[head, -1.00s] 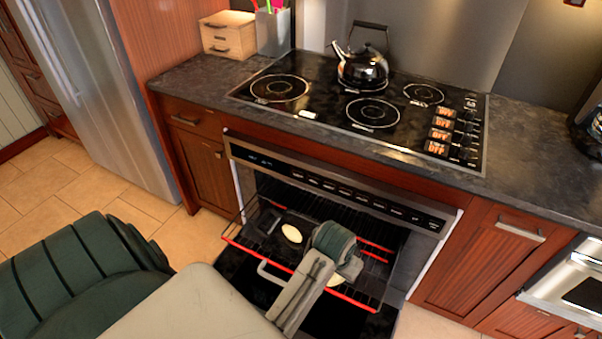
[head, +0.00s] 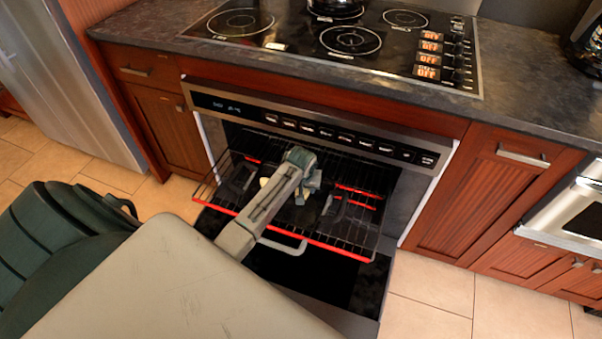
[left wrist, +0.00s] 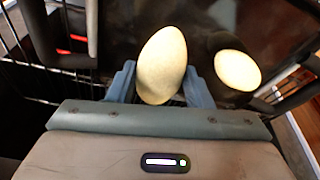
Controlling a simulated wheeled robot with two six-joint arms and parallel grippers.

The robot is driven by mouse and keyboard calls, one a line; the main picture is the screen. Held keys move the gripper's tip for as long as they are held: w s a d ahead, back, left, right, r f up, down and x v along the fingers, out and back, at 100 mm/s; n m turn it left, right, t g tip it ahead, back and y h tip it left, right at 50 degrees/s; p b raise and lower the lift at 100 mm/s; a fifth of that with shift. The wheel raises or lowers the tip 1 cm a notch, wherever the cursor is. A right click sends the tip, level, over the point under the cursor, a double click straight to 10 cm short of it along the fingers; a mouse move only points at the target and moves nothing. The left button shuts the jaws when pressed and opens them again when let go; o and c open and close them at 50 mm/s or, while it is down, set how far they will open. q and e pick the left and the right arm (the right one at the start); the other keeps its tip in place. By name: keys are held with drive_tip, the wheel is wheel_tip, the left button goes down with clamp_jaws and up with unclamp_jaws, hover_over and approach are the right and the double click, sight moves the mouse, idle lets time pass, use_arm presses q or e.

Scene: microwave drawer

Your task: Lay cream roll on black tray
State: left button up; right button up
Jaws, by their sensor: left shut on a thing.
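A pale cream roll (left wrist: 162,65) stands out in the left wrist view between the two blue fingers of my left gripper (left wrist: 160,88), which is shut on it. In the head view my left gripper (head: 306,186) is over the pulled-out oven rack, and it largely hides the held roll. A second pale roll (left wrist: 237,70) lies to the right in the left wrist view, apart from the held one, on something dark. A dark surface (left wrist: 285,28), which looks like the black tray, spreads behind both rolls. Its outline is hard to make out. My right gripper is not in view.
The wire oven rack (head: 350,238) with red edges sticks out over the lowered oven door (head: 300,278). The oven's control panel (head: 320,130) and the cooktop (head: 300,40) are above. Closed cabinets stand on both sides. Open floor lies at front right.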

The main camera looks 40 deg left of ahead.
use_arm(q)
drive_tip(key=shift+f, duration=1.95)
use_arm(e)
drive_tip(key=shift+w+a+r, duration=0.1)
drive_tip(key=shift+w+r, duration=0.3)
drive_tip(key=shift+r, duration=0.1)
use_arm(q)
drive_tip(key=shift+f, duration=0.1)
drive_tip(key=o, duration=1.1)
drive_tip(key=shift+c, duration=0.2)
drive_tip(key=shift+r, duration=0.2)
drive_tip(key=p+v, duration=0.1)
drive_tip(key=v, duration=0.9)
drive_tip(key=shift+s+d+r, duration=0.1)
drive_tip(key=shift+r, duration=0.2)
drive_tip(key=shift+s+r, duration=0.15)
drive_tip(key=shift+r, duration=0.45)
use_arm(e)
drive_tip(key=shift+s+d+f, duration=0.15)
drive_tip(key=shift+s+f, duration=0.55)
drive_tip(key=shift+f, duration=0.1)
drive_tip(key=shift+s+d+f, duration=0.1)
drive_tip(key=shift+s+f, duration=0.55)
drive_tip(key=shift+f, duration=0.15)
